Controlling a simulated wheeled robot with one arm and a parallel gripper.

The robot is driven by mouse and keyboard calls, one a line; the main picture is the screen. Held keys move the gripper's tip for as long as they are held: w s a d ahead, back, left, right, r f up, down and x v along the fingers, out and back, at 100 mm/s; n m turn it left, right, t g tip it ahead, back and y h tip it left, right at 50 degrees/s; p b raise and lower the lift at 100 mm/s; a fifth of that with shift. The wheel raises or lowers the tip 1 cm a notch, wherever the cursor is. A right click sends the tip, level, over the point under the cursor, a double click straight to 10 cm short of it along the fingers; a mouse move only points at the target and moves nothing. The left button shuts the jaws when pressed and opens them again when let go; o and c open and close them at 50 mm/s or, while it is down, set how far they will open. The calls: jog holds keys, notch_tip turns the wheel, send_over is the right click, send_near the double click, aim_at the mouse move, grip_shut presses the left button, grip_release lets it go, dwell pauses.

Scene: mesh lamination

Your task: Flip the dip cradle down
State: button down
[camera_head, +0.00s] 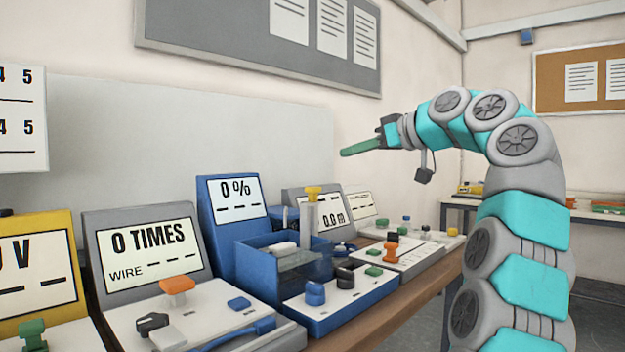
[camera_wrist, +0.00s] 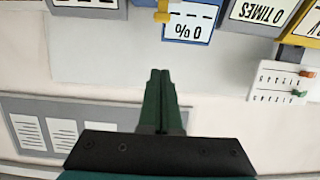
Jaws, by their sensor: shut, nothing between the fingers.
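The blue dip station (camera_head: 222,245) has a "0 %" display and a blue open-topped tank (camera_head: 262,268) on its front. A yellow-topped part (camera_head: 313,190), which looks like the dip cradle's handle, stands upright at the tank's right side. This yellow part also shows at the top edge of the wrist view (camera_wrist: 162,14), near the upside-down "0 %" display (camera_wrist: 190,28). My gripper (camera_head: 343,153) has green fingers, shut and empty, raised above and to the right of the yellow handle, not touching it. The closed fingertips point toward the stations in the wrist view (camera_wrist: 160,72).
To the left stands a grey "0 TIMES" station (camera_head: 148,245) with an orange knob (camera_head: 177,285). A blue panel with knobs (camera_head: 340,300) sits at the tank's front right. Grey stations (camera_head: 318,205) stand behind it. The air around my gripper is clear.

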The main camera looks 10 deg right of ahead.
jog(key=w+a+f+b, duration=0.2)
jog(key=w+a+f, duration=0.3)
jog(key=w+f, duration=0.1)
jog(key=shift+w+a+f+b, duration=0.25)
jog(key=shift+w+a+b, duration=0.1)
jog(key=shift+w, duration=0.55)
notch_tip(320, 180, down, 7)
jog(key=b, duration=0.6)
jog(key=shift+r, duration=0.2)
